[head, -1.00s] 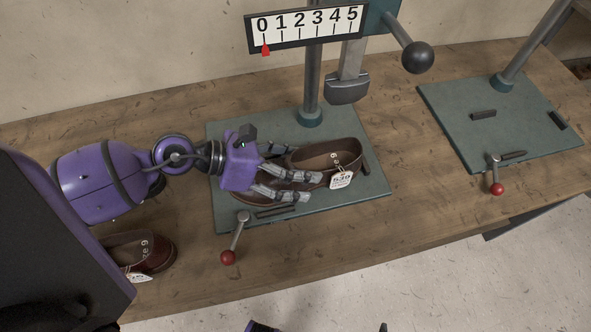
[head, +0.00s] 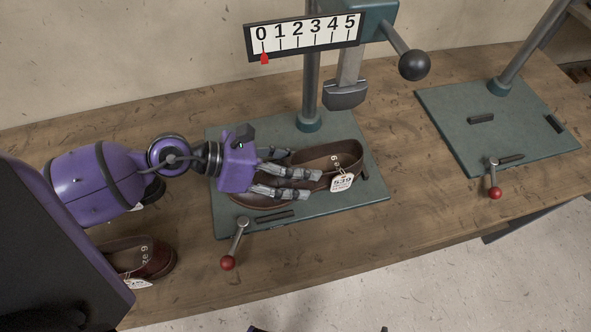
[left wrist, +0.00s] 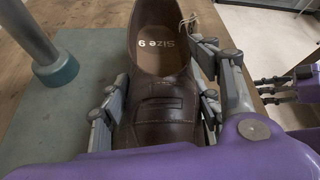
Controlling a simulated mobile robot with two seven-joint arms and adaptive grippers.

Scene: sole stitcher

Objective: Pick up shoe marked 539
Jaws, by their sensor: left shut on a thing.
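The brown shoe with a white tag reading 539 (head: 342,158) lies on the green base plate (head: 368,189) of the stitcher, its open heel end to the right. My left gripper (head: 287,181) is shut on this shoe, with its grey fingers along both sides of the front part. In the left wrist view the brown shoe (left wrist: 165,110) sits between the fingers (left wrist: 158,112), with "Size 9" printed inside. Whether its sole touches the plate is hard to tell. In the left wrist view part of another purple gripper, my right one (left wrist: 285,88), shows at the right edge.
A second brown shoe (head: 150,262) with a tag lies at the lower left, partly hidden by my body. The stitcher's post (head: 311,85), press head (head: 345,94) and black-ball lever (head: 414,66) stand behind. A red-knobbed lever (head: 228,262) is in front. Another green plate (head: 500,140) lies right.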

